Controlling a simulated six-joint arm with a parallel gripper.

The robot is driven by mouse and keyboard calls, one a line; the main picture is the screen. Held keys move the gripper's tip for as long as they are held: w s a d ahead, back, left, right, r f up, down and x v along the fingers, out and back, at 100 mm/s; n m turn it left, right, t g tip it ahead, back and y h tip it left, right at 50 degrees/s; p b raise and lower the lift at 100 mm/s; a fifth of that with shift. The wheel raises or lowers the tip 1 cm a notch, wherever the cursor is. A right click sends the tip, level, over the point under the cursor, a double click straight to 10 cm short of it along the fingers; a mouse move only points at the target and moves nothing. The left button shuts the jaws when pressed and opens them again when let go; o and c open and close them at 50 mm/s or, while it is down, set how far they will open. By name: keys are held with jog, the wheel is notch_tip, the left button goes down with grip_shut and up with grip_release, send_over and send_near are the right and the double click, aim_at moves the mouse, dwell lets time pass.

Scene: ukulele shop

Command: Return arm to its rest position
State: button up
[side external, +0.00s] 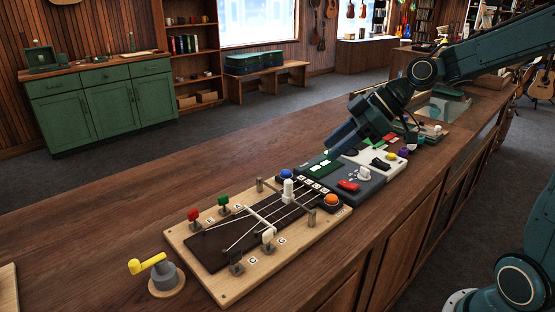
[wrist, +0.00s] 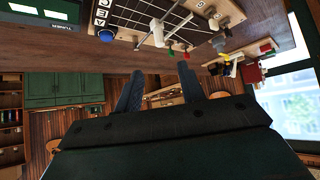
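My gripper (side external: 335,142) hangs above the far part of the wooden counter (side external: 120,232) in the side external view, over the row of panels. Its dark blue fingers point down and to the left. In the wrist view my gripper (wrist: 160,75) has its two fingers apart with nothing between them. The string board (side external: 200,268), with coloured pegs and strings, lies nearer the camera, to the left of the gripper. Exact clearance between the fingers and the panels is hard to tell.
A yellow-handled crank (side external: 147,263) stands at the near left. A grey panel with a red piece (side external: 348,185) and a white panel with a black piece (side external: 380,163) lie beneath the gripper. A green cabinet (side external: 105,103) and a bench (side external: 265,80) stand beyond the counter.

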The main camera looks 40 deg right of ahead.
jog(key=s+m+h, duration=0.6)
jog(key=s+m, duration=0.3)
jog(key=s, duration=1.1)
jog(key=shift+g, duration=0.4)
